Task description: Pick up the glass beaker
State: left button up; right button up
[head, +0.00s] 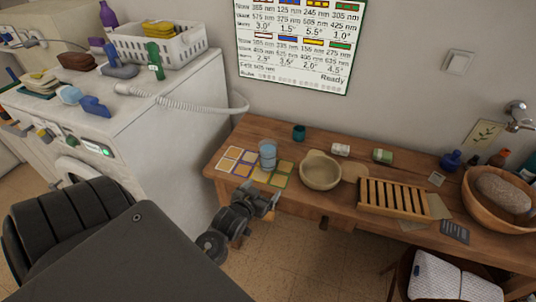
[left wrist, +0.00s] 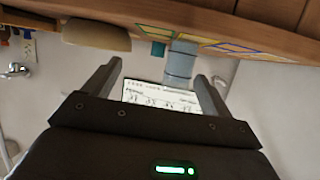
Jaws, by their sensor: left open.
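The glass beaker (head: 268,154) is a clear, blue-tinted cylinder standing upright on the left part of the wooden table (head: 330,200), on or beside a set of coloured square cards (head: 238,160). My left gripper (head: 268,196) is at the table's front edge, just in front of the beaker and apart from it. In the left wrist view, which is upside down, the beaker (left wrist: 181,62) shows beyond the open fingers of my left gripper (left wrist: 158,70), nearer the right finger. Nothing is between the fingers. My right gripper is not in view.
A round bowl with a handle (head: 320,171) stands right of the beaker, and a small teal cup (head: 299,132) stands behind. A slatted wooden rack (head: 393,198) and a large wooden bowl (head: 478,206) are farther right. A white machine (head: 185,120) stands left of the table.

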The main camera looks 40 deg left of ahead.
aim_at(264, 152)
pick_arm(q)
jog(key=w+a+r+t+y, duration=0.1)
jog(key=w+a, duration=0.1)
jog(key=w, duration=0.1)
jog(key=w+a+r+n+t, duration=0.1)
jog(key=w+a+r, duration=0.1)
jog(key=w+a, duration=0.1)
jog(key=w+a+r+t+y, duration=0.1)
jog(key=w+a, duration=0.1)
jog(key=w, duration=0.1)
jog(key=shift+w+a+r+t+y+p, duration=0.2)
jog(key=shift+a+t+y+p, duration=0.1)
jog(key=p+x, duration=0.1)
jog(key=x, duration=0.4)
jog(key=shift+w+f, duration=0.1)
jog(key=c, duration=1.5)
